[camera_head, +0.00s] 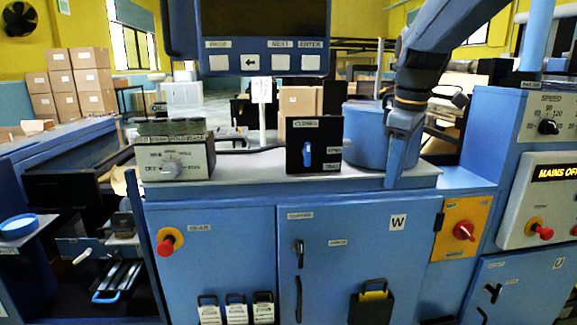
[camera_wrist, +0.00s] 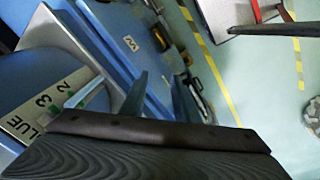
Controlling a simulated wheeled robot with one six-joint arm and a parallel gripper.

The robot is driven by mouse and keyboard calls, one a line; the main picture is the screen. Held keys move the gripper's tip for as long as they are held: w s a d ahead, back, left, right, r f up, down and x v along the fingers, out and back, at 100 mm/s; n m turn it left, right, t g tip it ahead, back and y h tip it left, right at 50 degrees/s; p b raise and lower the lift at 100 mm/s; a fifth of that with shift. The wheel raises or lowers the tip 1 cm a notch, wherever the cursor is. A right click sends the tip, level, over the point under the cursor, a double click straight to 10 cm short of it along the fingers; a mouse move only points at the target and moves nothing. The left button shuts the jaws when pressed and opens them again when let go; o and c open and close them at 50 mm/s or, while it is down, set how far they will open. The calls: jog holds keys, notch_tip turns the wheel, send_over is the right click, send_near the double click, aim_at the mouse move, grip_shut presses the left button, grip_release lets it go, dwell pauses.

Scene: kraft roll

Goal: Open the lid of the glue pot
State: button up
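A blue round pot (camera_head: 364,130), which I take to be the glue pot, stands on the grey top of the machine in the head view. Its right side is partly hidden by my arm. I cannot make out a separate lid edge or handle. My gripper (camera_head: 393,182) points down beside the pot's right front. In the wrist view my gripper (camera_wrist: 158,76) shows two tapered fingers apart with nothing between them. A pale label strip (camera_wrist: 42,112) with "LUE", "3" and "2" lies at the left, by a blue surface.
A black switch box (camera_head: 314,145) and a grey dial box (camera_head: 174,157) stand left of the pot. A screen panel (camera_head: 265,40) hangs above. A blue control cabinet (camera_head: 510,115) rises close on the right. Green floor (camera_wrist: 270,90) with yellow lines lies below.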

jog(key=s+a+f+m+b, duration=0.1)
jog(key=s+a+f+m, duration=0.1)
jog(key=f, duration=0.6)
jog(key=s+a+f+m+b, duration=0.1)
jog(key=s+a+f+m, duration=0.2)
jog(key=f, duration=0.5)
jog(key=shift+s+a+f, duration=0.15)
jog(key=shift+s, duration=0.35)
jog(key=s+a+f+m, duration=0.1)
jog(key=s+f, duration=0.1)
jog(key=f, duration=0.1)
jog(key=s+a+f+m, duration=0.1)
jog(key=s+f+m, duration=0.1)
jog(key=s+f, duration=0.1)
jog(key=s+a+f+m+b, duration=0.1)
jog(key=s+f, duration=0.2)
jog(key=f, duration=0.1)
jog(key=shift+m, duration=0.3)
jog(key=shift+c, duration=0.7)
jog(key=shift+s+a+f, duration=0.15)
jog(key=shift+s+f, duration=0.15)
jog(key=shift+s, duration=0.1)
grip_shut()
